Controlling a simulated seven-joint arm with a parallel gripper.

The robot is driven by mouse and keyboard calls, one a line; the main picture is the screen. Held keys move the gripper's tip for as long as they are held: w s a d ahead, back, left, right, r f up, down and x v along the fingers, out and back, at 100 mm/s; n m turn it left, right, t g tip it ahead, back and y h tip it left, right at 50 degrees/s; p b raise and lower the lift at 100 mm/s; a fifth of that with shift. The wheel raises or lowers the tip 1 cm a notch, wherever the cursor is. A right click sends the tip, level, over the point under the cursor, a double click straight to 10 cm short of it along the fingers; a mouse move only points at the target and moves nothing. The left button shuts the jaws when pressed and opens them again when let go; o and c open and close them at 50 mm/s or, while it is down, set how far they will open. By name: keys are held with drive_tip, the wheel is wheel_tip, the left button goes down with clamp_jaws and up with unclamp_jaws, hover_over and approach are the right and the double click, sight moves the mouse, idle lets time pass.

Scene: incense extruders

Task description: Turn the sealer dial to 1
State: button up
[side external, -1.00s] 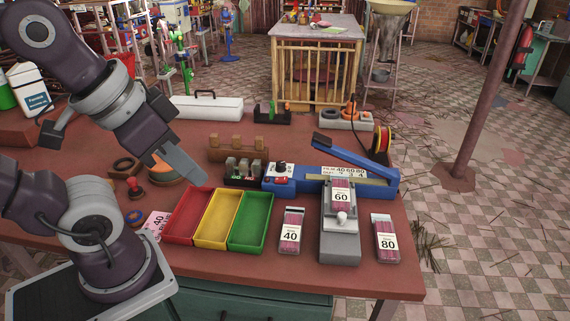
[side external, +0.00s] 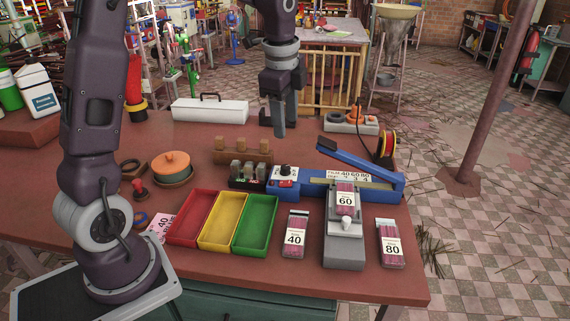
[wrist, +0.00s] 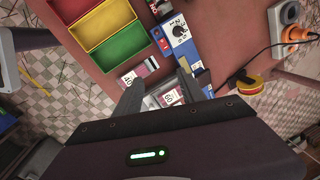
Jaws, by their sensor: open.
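The blue sealer (side external: 318,183) lies along the right part of the table, with its long blue lever arm (side external: 352,162) raised. Its dial (side external: 285,172), dark on a white plate with numbers, is at the sealer's left end. In the wrist view the dial (wrist: 179,31) shows at the top, beside a red switch (wrist: 164,44). I cannot read which number it points to. My gripper (side external: 279,134) points down above and behind the dial, apart from it. In the wrist view its two fingers (wrist: 160,90) are spread with nothing held between them.
Red, yellow and green trays (side external: 255,224) sit in front of the dial. A pack marked 60 (side external: 345,200) lies on a grey stand, with packs marked 40 (side external: 295,236) and 80 (side external: 391,245) beside it. A wooden rack (side external: 242,153) stands left of the sealer.

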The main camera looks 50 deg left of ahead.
sight(285, 166)
drive_tip(key=w+a+f+m, duration=0.1)
drive_tip(key=w+a+f, duration=0.1)
drive_tip(key=a+f, duration=0.1)
drive_tip(key=w+a+f+m+g, duration=0.1)
drive_tip(key=w+a+f+m, duration=0.1)
drive_tip(key=f, duration=0.3)
drive_tip(key=w+a+f+m+h, duration=0.1)
drive_tip(key=w+a+f+m, duration=0.1)
drive_tip(key=w+a+f, duration=0.1)
drive_tip(key=shift+a+f+g, duration=0.3)
drive_tip(key=shift+a+f, duration=0.5)
drive_tip(key=shift+f, duration=0.25)
drive_tip(key=shift+m, duration=0.3)
wheel_tip(285, 166, down, 7)
drive_tip(key=shift+f, duration=0.1)
clamp_jaws()
